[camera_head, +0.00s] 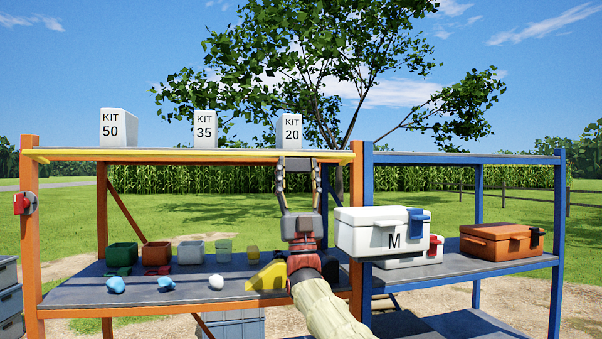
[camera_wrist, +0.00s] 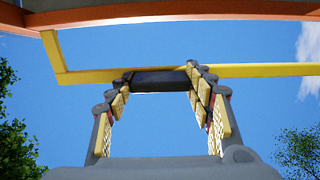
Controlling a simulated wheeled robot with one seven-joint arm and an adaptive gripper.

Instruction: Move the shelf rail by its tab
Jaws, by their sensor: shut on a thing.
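The yellow shelf rail (camera_head: 190,157) runs along the front edge of the orange rack's top shelf. In the wrist view the rail (camera_wrist: 265,71) crosses the picture, and its dark tab (camera_wrist: 160,81) sits between my fingertips. My gripper (camera_head: 297,164) points up from below at the right part of the rail. In the wrist view my gripper (camera_wrist: 160,84) has a finger at each end of the tab and is shut on it. The rail's left end bends up toward the orange rack beam.
White boxes KIT 50 (camera_head: 118,127), KIT 35 (camera_head: 205,129) and KIT 20 (camera_head: 290,131) stand on the top shelf. Bins and small items are on the shelf below. A white M case (camera_head: 382,232) is right of my arm, before the blue rack (camera_head: 561,230).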

